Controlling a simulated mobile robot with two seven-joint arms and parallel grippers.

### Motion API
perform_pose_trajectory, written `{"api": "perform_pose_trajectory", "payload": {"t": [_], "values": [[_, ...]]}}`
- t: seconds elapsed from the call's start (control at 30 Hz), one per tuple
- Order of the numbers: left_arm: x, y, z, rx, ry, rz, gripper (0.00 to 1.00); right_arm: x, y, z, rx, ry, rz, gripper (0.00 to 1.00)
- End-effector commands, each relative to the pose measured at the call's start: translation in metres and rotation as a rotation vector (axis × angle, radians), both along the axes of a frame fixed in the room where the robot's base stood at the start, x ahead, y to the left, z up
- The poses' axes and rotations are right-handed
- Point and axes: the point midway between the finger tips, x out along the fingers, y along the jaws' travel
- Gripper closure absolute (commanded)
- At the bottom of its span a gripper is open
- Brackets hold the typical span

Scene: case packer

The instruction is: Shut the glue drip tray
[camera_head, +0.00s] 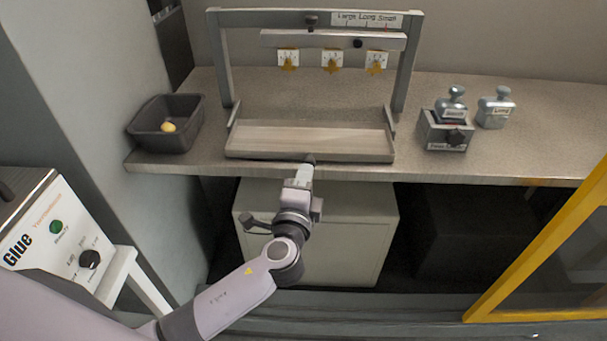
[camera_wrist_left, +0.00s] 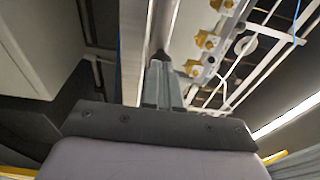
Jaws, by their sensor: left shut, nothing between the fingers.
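The glue unit (camera_head: 62,235), a white box marked "Glue" with a green button and a black knob, is cut off by the left edge of the head view. I cannot make out a drip tray on its visible part. A long shallow grey tray (camera_head: 245,152) lies on the bench under a metal frame; I cannot tell whether it belongs to the glue unit. My left gripper (camera_head: 309,161) is shut and empty at this tray's front edge; contact is unclear. Its closed fingers also show in the left wrist view (camera_wrist_left: 162,78). My right gripper is not in view.
A dark bin (camera_head: 185,107) with a yellow object stands on the bench (camera_head: 510,160) at left. Metal blocks with knobs (camera_head: 447,133) stand at right. A pale cabinet (camera_head: 350,240) is below the bench. A yellow-framed panel (camera_head: 540,250) borders the lower right.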

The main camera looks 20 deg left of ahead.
Motion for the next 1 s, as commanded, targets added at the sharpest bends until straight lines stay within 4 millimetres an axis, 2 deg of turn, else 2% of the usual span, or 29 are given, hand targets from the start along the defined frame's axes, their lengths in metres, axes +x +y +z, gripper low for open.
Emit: {"api": "perform_pose_trajectory", "payload": {"t": [0.27, 0.5, 0.6, 1.0], "values": [[0.003, 0.001, -0.001, 0.0, -0.001, 0.0, 1.0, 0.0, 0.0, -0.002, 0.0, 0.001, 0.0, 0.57], [0.037, 0.01, -0.002, 0.0, -0.003, 0.0, 1.0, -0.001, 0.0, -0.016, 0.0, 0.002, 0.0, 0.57], [0.045, 0.013, 0.0, 0.0, -0.003, 0.001, 1.0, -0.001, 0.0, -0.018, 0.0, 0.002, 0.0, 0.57], [0.047, 0.013, 0.0, 0.0, -0.001, 0.0, 1.0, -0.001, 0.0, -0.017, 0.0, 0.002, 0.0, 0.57]]}}
